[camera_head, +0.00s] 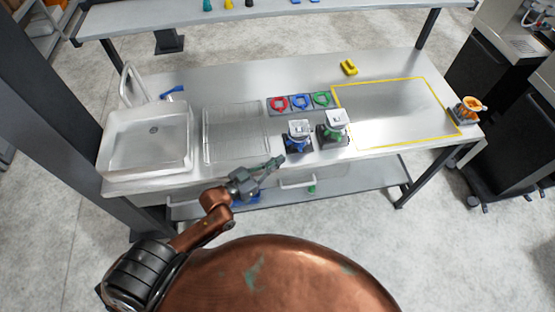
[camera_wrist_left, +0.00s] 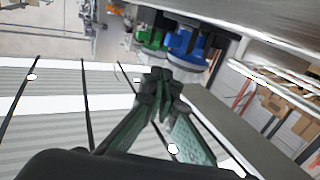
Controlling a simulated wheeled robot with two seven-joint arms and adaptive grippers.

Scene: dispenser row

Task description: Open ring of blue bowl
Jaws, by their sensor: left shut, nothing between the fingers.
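The blue bowl (camera_head: 297,146) is part of a small unit with a pale top, at the front edge of the steel table (camera_head: 240,83). In the left wrist view the blue part (camera_wrist_left: 187,41) shows upper right of the fingertips, beside a green part (camera_wrist_left: 152,40). My left gripper (camera_head: 279,161) is shut and empty, just left of the blue unit and close to it. Its fingertips (camera_wrist_left: 172,76) appear close to the pale rim under the blue part, but I cannot tell whether they touch. The ring's state is too small to tell. My right gripper is not in view.
A similar green unit (camera_head: 335,127) stands right of the blue one. Red (camera_head: 278,104), blue (camera_head: 299,102) and green (camera_head: 321,99) round pieces lie behind. A sink (camera_head: 150,137) is at left. The yellow-outlined area (camera_head: 390,105) is clear. An orange item (camera_head: 471,104) stands at far right.

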